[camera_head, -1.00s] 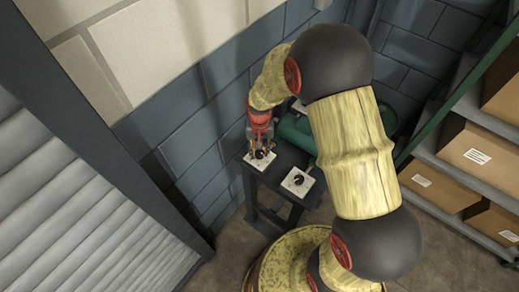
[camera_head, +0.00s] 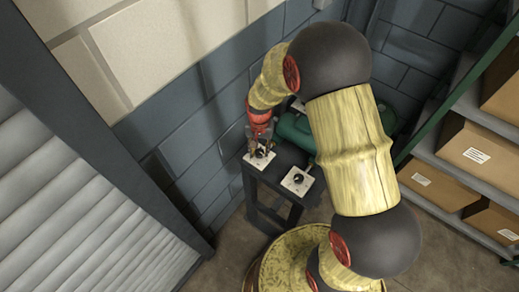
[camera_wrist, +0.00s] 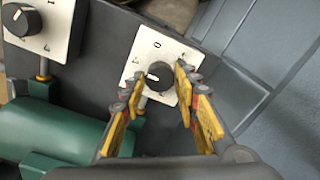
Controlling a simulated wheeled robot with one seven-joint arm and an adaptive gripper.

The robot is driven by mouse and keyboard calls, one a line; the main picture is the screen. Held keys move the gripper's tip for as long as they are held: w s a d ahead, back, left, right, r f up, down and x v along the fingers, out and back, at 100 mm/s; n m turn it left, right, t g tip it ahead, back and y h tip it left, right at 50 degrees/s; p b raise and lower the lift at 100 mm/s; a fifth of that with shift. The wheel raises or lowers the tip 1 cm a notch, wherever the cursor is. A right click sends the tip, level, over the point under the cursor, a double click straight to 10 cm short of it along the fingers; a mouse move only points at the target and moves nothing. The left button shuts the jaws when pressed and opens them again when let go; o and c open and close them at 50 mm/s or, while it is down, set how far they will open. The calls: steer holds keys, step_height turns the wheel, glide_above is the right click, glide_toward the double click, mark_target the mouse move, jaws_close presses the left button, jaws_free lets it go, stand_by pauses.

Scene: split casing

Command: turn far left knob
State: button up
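The far left knob (camera_head: 261,153) is a round black knob on a square white plate (camera_head: 249,160), on a dark stand. In the wrist view the knob (camera_wrist: 159,74) shows a pale pointer mark toward the left, with a printed 0 above it on the plate. My gripper (camera_head: 259,148) is over this plate, pointing down. In the wrist view its yellow and grey fingers (camera_wrist: 160,78) are open, one on each side of the knob, with gaps between. How far the fingertips reach down beside the knob is hard to tell.
A second black knob on a white plate (camera_head: 298,181) stands to the right on the same stand. A green cylinder (camera_head: 298,132) lies behind it. The blue block wall (camera_head: 190,130) is close on the left. Shelves with cardboard boxes (camera_head: 475,150) stand at the right.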

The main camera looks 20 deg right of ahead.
mark_target(259, 151)
steer(key=o, duration=0.3)
steer(key=shift+o, duration=0.2)
step_height(259, 151, up, 12)
stand_by(0.6)
stand_by(0.4)
